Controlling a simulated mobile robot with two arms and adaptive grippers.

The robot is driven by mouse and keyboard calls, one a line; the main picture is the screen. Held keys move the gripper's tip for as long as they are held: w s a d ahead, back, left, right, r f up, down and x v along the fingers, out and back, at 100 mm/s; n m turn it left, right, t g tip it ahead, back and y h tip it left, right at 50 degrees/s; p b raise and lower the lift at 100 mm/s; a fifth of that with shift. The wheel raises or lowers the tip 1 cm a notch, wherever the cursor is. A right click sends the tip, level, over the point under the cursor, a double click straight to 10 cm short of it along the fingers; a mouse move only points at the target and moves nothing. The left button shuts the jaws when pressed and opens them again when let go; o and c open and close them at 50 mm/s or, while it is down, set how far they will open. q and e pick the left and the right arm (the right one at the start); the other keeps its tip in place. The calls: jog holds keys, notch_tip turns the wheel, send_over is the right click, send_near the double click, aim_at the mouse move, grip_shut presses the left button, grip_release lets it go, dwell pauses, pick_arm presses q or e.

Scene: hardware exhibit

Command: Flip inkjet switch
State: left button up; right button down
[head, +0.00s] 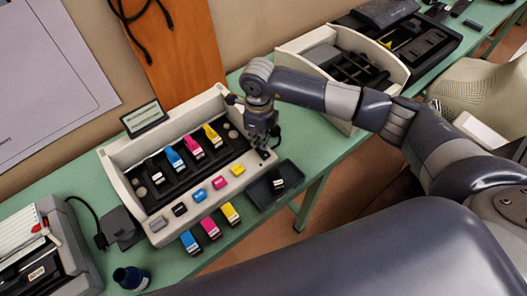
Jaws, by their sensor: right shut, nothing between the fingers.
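The inkjet exhibit (155,228) is a cream box on the green table, with a black inner tray and a small display at its back. Inside it stand a black, a blue, a magenta and a yellow cartridge. Its sloped front carries black, blue (200,195), magenta and yellow buttons, and a small dark part that looks like the switch (264,154) at the right end. My right gripper (270,146) is shut and empty, pointing down over that right end, very close to the dark part. I cannot tell whether it touches. My left gripper is not in view.
Blue, magenta (210,228) and yellow cartridges lie in front of the box, beside a black tray (262,192) holding one cartridge. A second cream box (392,82) stands behind right. A printer (50,255) and ink bottle (131,278) stand at left.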

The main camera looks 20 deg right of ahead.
jog(key=shift+f+b, duration=0.7)
jog(key=shift+f, duration=0.15)
jog(key=shift+s, duration=0.1)
dwell(0.3)
jog(key=shift+r+p, duration=0.55)
jog(key=shift+r, duration=0.3)
jog(key=shift+r+p, duration=1.35)
jog(key=shift+r, duration=1.35)
